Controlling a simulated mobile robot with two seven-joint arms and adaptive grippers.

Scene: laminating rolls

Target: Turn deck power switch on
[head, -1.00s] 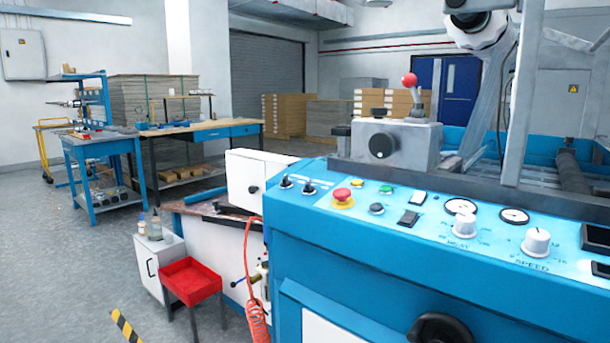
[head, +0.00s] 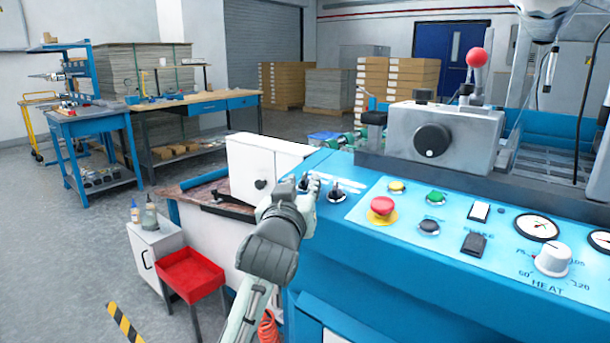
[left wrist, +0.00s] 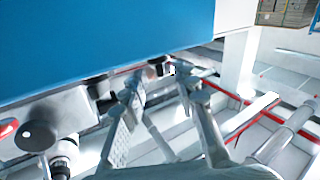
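On the blue control panel (head: 385,255) there is a black toggle switch (head: 337,195) near the left corner. Another toggle stood to its left; it is now mostly hidden by my left gripper (head: 309,184), whose fingertips are at that spot. I cannot read the switch labels or tell the lever's position. In the left wrist view, the two fingers of my left gripper (left wrist: 162,78) are apart, with a gap between the tips and small dark parts beyond them. I cannot tell whether they touch the switch. My right gripper is not in view.
A red emergency button (head: 382,207), yellow button (head: 397,187) and green button (head: 436,197) sit to the right on the panel. A grey box with a black knob (head: 432,140) stands behind them. A white cabinet (head: 255,165) is close behind my left gripper.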

